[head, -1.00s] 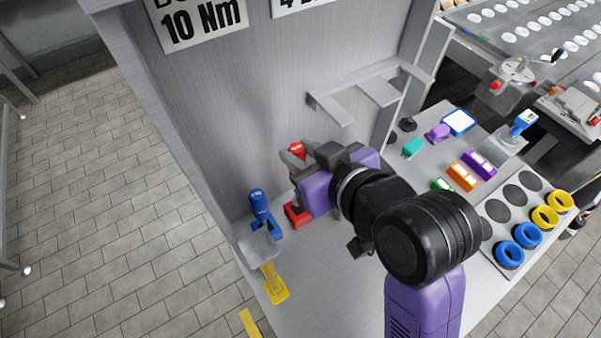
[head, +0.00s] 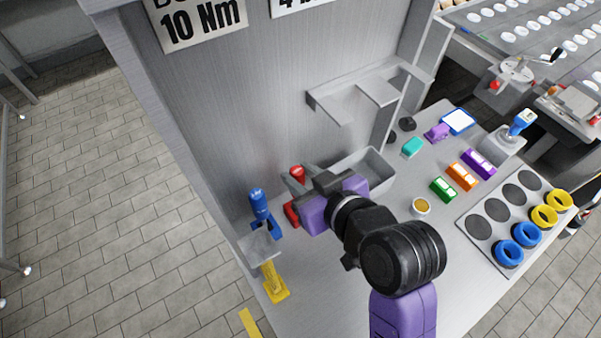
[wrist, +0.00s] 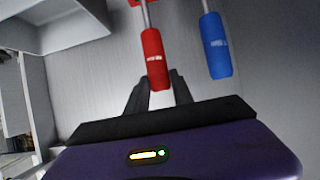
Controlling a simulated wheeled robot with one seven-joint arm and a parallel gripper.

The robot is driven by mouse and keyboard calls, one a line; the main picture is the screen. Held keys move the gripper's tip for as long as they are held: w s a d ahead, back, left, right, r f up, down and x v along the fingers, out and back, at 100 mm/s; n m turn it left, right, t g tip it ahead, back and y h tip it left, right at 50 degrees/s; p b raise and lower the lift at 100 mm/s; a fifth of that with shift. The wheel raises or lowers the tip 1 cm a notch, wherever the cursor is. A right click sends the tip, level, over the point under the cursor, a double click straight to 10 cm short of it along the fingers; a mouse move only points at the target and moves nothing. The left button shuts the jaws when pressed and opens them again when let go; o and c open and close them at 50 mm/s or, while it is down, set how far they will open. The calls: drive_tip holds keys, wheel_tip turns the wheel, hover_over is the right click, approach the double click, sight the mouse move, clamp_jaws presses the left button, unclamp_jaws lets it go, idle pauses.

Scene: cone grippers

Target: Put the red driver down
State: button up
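The red driver (head: 297,172) stands by its red holder (head: 291,212) against the grey back panel, partly hidden by my gripper. In the wrist view, the red driver (wrist: 156,60) shows its handle just past my fingertips, with its shaft reaching toward a red part at the top edge. My gripper (head: 298,184) is close to it. In the wrist view, my gripper (wrist: 159,94) has its two dark fingers apart, with a bright gap between them. The contact of driver and holder is hidden in the head view.
A blue driver (head: 259,206) in a blue stand is close on the left, with a yellow stand (head: 274,281) in front. A grey bin (head: 377,164) is behind my gripper. Coloured blocks and a ring board (head: 478,226) lie right. The near bench surface is clear.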

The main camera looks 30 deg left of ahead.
drive_tip(key=o, duration=0.3)
drive_tip(key=shift+r, duration=0.1)
drive_tip(key=b+v, duration=0.1)
drive_tip(key=v, duration=1.1)
